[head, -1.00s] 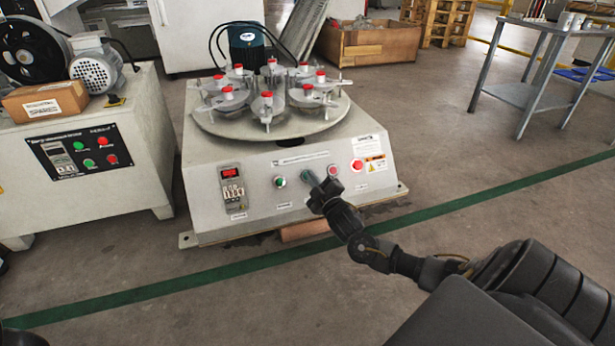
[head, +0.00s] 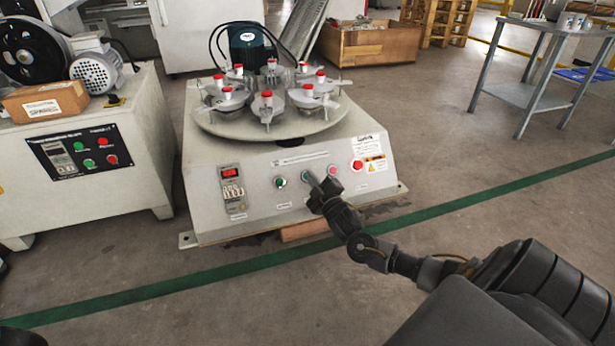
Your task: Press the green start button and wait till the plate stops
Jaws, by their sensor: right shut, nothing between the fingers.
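The tile testing machine (head: 300,212) stands ahead, with a round plate (head: 318,128) on top carrying several holders with red caps. Its sloped front panel has a green button (head: 280,182), a second green-rimmed button (head: 305,174) to its right, and red buttons further right. My right gripper (head: 313,181) is shut and empty, reaching up from the lower right. Its tip is at the second green-rimmed button and partly covers it; I cannot tell whether it touches. My left gripper is not in view.
A red display (head: 229,173) is on the panel's left. A cabinet with its own buttons (head: 88,162) and a cardboard box (head: 46,102) stand at left. A metal table (head: 530,95) stands back right. The floor right of the machine is clear.

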